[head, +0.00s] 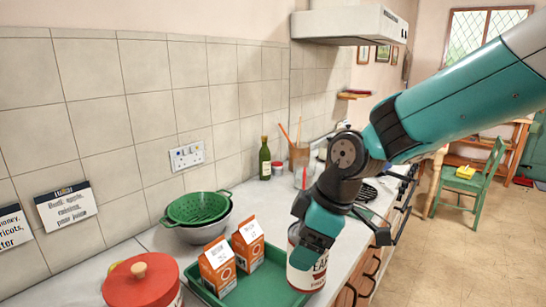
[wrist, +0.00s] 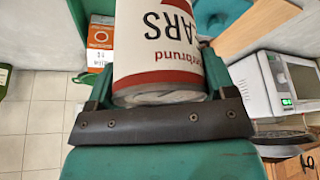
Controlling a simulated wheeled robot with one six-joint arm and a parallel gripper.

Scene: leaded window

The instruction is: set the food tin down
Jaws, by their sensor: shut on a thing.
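My gripper (head: 318,232) is shut on the food tin (head: 304,278), a white can with a red band and dark lettering. In the wrist view the tin (wrist: 158,40) sits between the fingers of my gripper (wrist: 157,85), its lettering upside down. In the head view my gripper covers the tin's upper part. The tin shows against the right end of a green tray (head: 205,292) on the counter. I cannot tell whether its base touches anything.
Two orange-and-white cartons (head: 218,268) (head: 248,244) stand in the tray. A red lidded pot (head: 142,287) is at left. A green colander (head: 192,208), a bottle (head: 265,160) and a utensil holder (head: 300,156) are behind. A microwave (wrist: 290,85) shows in the wrist view.

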